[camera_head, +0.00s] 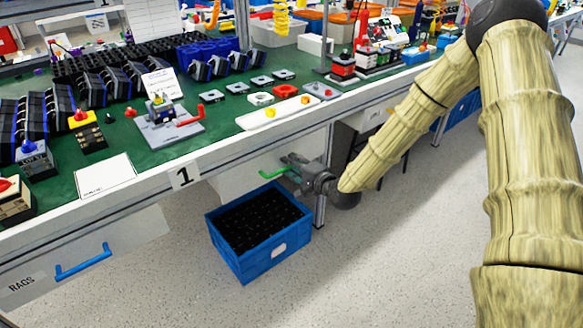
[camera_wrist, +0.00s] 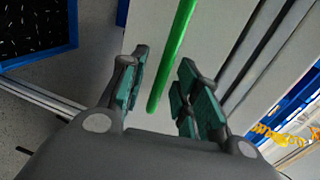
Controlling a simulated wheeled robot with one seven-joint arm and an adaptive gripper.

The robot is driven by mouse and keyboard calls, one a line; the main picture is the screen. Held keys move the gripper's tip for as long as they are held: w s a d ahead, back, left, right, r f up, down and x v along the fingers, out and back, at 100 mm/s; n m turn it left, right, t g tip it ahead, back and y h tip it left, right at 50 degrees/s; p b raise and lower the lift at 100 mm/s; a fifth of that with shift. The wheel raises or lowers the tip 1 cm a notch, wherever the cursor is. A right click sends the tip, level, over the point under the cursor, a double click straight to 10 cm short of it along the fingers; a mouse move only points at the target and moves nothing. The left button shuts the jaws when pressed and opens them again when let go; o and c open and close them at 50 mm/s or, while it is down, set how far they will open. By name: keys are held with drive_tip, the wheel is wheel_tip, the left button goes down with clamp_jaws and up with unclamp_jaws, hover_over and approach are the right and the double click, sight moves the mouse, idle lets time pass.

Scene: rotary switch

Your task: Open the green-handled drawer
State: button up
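The green handle (camera_head: 277,172) is on the front of a light drawer (camera_head: 238,178) under the workbench. My gripper (camera_head: 289,167) is at the right end of the handle. In the wrist view the green handle (camera_wrist: 172,55) runs between the two open fingers of my gripper (camera_wrist: 160,92), with gaps on both sides. The fingers do not appear closed on it. The drawer front (camera_wrist: 225,35) shows behind the handle. In the head view my gripper hides part of the drawer's right side.
A blue crate (camera_head: 262,252) with dark contents stands on the floor below the drawer. A blue-handled drawer (camera_head: 100,250) labelled RAGS is at the left. The green-topped workbench (camera_head: 130,150) holds many parts above. A table leg (camera_head: 322,205) stands near my gripper.

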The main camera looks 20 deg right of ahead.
drive_tip(key=shift+w+a, duration=0.1)
drive_tip(key=shift+w, duration=0.1)
clamp_jaws()
drive_tip(key=shift+s+f, duration=0.1)
drive_tip(key=shift+s, duration=0.05)
